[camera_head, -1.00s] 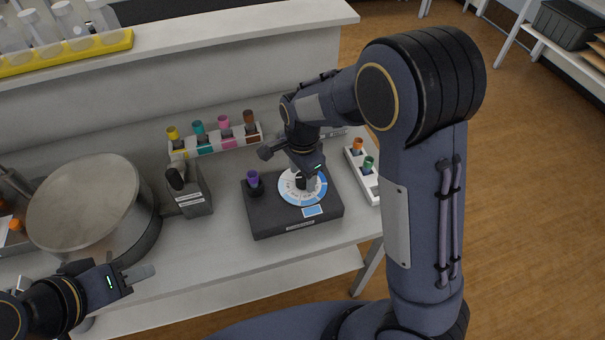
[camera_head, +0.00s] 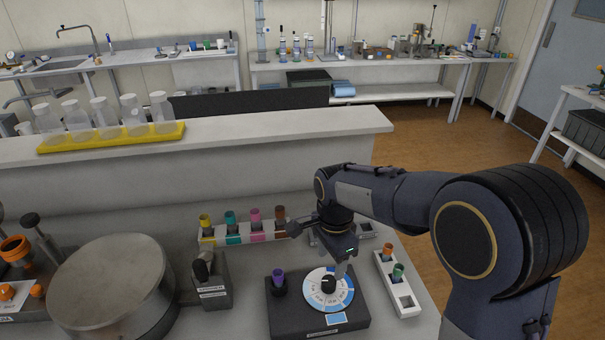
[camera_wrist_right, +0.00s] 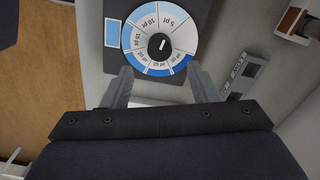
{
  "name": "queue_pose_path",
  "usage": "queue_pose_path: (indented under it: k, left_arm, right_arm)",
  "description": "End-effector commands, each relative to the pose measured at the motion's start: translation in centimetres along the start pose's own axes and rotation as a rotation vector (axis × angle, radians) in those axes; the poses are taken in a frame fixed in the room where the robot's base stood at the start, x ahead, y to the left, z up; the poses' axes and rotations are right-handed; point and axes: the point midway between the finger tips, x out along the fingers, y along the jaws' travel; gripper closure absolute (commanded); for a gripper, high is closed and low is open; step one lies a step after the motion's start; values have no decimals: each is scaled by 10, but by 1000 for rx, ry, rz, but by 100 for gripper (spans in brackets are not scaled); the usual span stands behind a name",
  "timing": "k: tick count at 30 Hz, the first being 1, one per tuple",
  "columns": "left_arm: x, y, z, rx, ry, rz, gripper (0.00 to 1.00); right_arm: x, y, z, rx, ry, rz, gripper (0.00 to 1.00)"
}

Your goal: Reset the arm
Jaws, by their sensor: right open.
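My right gripper (camera_head: 318,252) is open and empty, above and just behind the dial device. In the right wrist view its two fingers (camera_wrist_right: 160,70) stand wide apart, with the dial past their tips. The dial (camera_head: 328,287) is a blue and white disc with a black knob, on a dark box (camera_head: 312,322); the disc also shows in the right wrist view (camera_wrist_right: 146,48). A purple-capped tube (camera_head: 278,277) stands in the box left of the dial. My left gripper is out of view.
A rack of coloured tubes (camera_head: 262,237) stands behind the device. A white rack (camera_head: 403,300) with orange and green tubes is on the right. A grey holder (camera_head: 213,287) and a large metal drum (camera_head: 112,285) are left. A shelf (camera_head: 270,137) rises behind.

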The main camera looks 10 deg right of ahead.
Motion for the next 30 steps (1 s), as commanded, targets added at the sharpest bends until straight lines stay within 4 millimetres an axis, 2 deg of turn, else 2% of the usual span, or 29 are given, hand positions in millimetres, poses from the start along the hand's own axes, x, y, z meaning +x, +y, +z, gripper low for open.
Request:
queue_pose_path:
  k: [5, 8, 14, 18, 21, 25, 30]
  left_arm:
    - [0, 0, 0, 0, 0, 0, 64]
    - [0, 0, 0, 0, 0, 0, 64]
    - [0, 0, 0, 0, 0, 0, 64]
    - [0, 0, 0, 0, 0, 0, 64]
    - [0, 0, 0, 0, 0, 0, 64]
    - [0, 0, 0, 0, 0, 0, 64]
    - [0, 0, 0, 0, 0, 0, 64]
  right_arm:
    - [-8, 15, -7, -45, -56, -24, 46]
    - [-21, 40, -15, -140, -136, -83, 46]
    - [-52, 112, -24, -432, -224, -303, 46]
    - [-66, 161, -20, -650, -159, -465, 46]
    - [-68, 190, -14, -794, -63, -546, 46]
    - [-64, 217, -5, -940, 66, -593, 46]
    - [-59, 232, 0, -1040, 166, -601, 46]
